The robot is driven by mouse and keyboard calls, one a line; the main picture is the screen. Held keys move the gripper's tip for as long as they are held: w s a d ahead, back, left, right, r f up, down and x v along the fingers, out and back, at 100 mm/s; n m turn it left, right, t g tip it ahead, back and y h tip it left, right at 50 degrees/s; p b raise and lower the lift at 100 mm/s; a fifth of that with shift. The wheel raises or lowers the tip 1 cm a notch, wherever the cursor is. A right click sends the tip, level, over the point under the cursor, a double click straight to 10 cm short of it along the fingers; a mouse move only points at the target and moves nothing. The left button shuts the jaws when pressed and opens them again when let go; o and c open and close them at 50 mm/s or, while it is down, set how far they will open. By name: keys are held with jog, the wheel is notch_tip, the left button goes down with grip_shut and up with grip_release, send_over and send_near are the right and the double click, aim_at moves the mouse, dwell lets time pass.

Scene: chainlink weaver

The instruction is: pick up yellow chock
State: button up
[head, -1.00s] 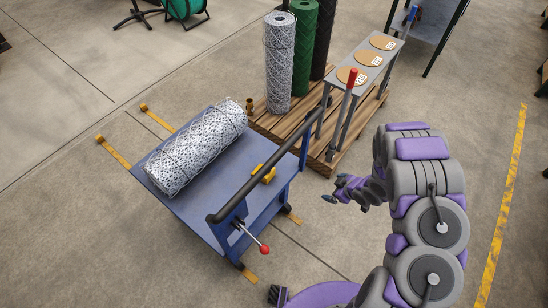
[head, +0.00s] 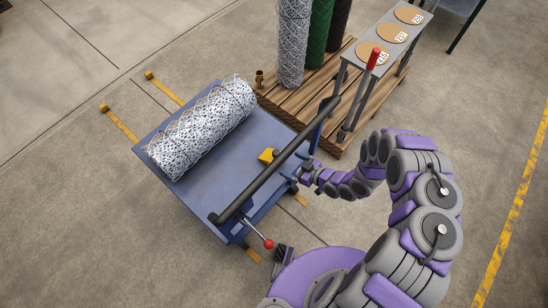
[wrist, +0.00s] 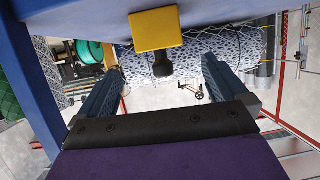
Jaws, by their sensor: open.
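The yellow chock (head: 267,155) lies on the blue cart deck (head: 245,180), just left of the black handlebar in the head view. In the wrist view the chock (wrist: 155,29) is at the top centre, with a dark knob pointing down between the fingers. My gripper (head: 293,166) is right of the handlebar, at the cart's edge, its fingers pointing toward the chock. In the wrist view my gripper (wrist: 163,66) is open and empty, one blue finger on each side of the knob's line. I cannot tell whether the knob lies between the fingertips or beyond them.
The black handlebar (head: 255,182) runs close by my gripper. A wire mesh roll (head: 202,128) lies on the cart's far side. A red-knobbed lever (head: 268,243) sticks out at the front. A wooden pallet (head: 298,99) with upright rolls stands behind.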

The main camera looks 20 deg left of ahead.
send_near(266, 154)
jog(key=shift+w+a+b, duration=0.1)
jog(key=shift+a+b, duration=0.25)
jog(key=shift+a, duration=0.15)
jog(key=shift+w+a+f, duration=0.25)
jog(key=shift+a, duration=0.05)
jog(key=shift+b+x, duration=0.8)
jog(key=shift+x, duration=1.55)
jog(key=shift+d, duration=0.25)
jog(key=c, duration=1.2)
